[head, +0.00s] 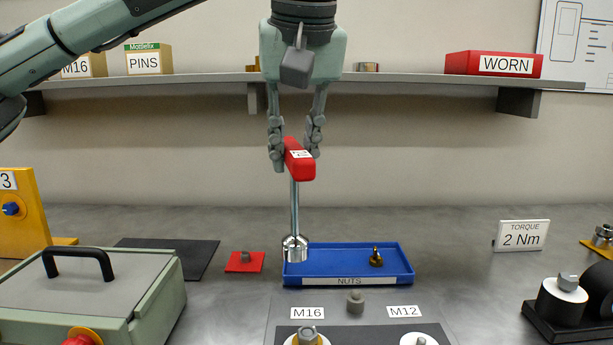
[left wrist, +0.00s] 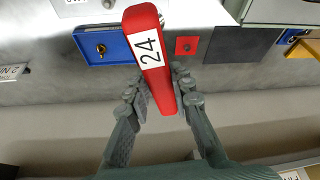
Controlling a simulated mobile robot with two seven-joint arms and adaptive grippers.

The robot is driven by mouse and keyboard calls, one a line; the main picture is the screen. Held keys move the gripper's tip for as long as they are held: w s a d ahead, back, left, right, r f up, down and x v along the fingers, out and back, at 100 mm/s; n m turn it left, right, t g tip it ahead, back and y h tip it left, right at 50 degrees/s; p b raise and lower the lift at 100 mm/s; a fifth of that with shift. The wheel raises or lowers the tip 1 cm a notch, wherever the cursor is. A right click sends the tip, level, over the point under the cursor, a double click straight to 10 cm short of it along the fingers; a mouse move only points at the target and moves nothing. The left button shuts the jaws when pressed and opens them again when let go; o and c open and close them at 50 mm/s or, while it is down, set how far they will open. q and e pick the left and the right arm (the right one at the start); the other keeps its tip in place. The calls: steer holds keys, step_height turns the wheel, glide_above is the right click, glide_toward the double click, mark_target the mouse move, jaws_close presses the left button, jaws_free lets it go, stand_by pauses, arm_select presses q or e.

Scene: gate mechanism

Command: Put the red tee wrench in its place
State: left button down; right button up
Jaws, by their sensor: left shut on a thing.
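The red tee wrench (head: 300,161) hangs upright in the head view, its steel shaft pointing down. Its socket end (head: 295,247) overlaps the left end of the blue NUTS tray in the picture; I cannot tell its exact height. My left gripper (head: 295,150) points down from above and is shut on the red handle. In the left wrist view the handle (left wrist: 156,60) lies between the fingers (left wrist: 158,88) and bears the label "24"; the handle hides most of the shaft. My right gripper is in neither view.
The blue tray (head: 349,281) holds a brass-coloured part (head: 376,257). A black mat (head: 205,255) and a red pad (head: 243,268) lie to the left. A green-grey box (head: 90,290) stands front left. A shelf (head: 200,82) runs behind.

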arm_select(q)
steer(key=w+a+f, duration=0.2)
steer(key=w+a, duration=0.9)
steer(key=w, duration=0.4)
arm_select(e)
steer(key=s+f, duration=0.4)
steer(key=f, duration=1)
arm_select(q)
steer(key=shift+s+d+f+b, duration=0.1)
steer(key=shift+f+b, duration=0.15)
steer(key=shift+f, duration=0.9)
steer(key=shift+s+f+b, duration=0.1)
steer(key=shift+f+b, duration=0.15)
steer(key=shift+f, duration=0.9)
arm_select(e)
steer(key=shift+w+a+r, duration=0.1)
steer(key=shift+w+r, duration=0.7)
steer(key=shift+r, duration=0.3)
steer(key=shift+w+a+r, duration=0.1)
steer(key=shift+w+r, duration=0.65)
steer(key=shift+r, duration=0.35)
